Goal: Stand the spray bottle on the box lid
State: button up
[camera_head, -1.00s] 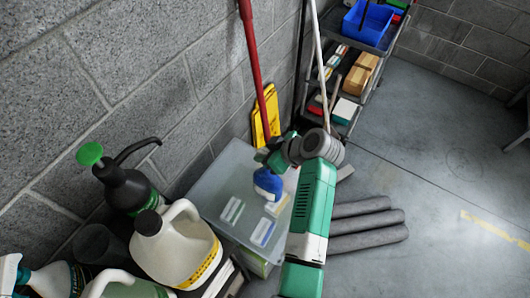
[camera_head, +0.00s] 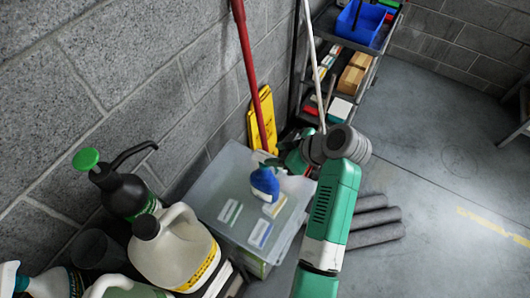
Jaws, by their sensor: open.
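The blue spray bottle (camera_head: 265,184) stands, apparently upright, on the translucent grey box lid (camera_head: 208,193), toward the lid's far right part. Its top lies close to my gripper in the picture and is hard to make out. My gripper (camera_head: 286,163) is open, just right of and behind the bottle's top. The fingers are small and partly hidden by my wrist, and a gap between them and the bottle is hard to judge.
Flat labels (camera_head: 261,233) lie on the lid in front of the bottle. A white jug (camera_head: 172,250) and a black pump bottle (camera_head: 122,190) crowd the lower left. A red pole (camera_head: 247,75) and yellow sign (camera_head: 262,118) lean at the wall. Grey rolls (camera_head: 372,218) lie on the floor.

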jog(key=v, duration=0.4)
jog(key=shift+s+d+r, duration=0.1)
jog(key=shift+r, duration=0.1)
jog(key=w+a+r+m+t+h, duration=0.1)
jog(key=r+m+t+h, duration=0.15)
jog(key=r, duration=0.45)
jog(key=w+a+r+m+t+h, duration=0.1)
jog(key=r+t, duration=0.3)
jog(key=r, duration=0.3)
jog(key=a+r+m+t+h, duration=0.1)
jog(key=a+r+m+t, duration=0.15)
jog(key=r, duration=0.55)
jog(key=s+a+r+m+t+h, duration=0.1)
jog(key=s+r+m+t, duration=0.1)
jog(key=s+r+t, duration=0.3)
jog(key=s+a+r+m+t+h, duration=0.1)
jog(key=s+r+t, duration=0.5)
jog(key=s+r, duration=0.7)
notch_tip(320, 180, up, 5)
jog(key=m+h, duration=0.1)
jog(key=m, duration=0.1)
jog(key=shift+s+a+m, duration=0.25)
jog(key=shift+a+m, duration=0.05)
jog(key=shift+a, duration=0.1)
jog(key=shift+r, duration=0.1)
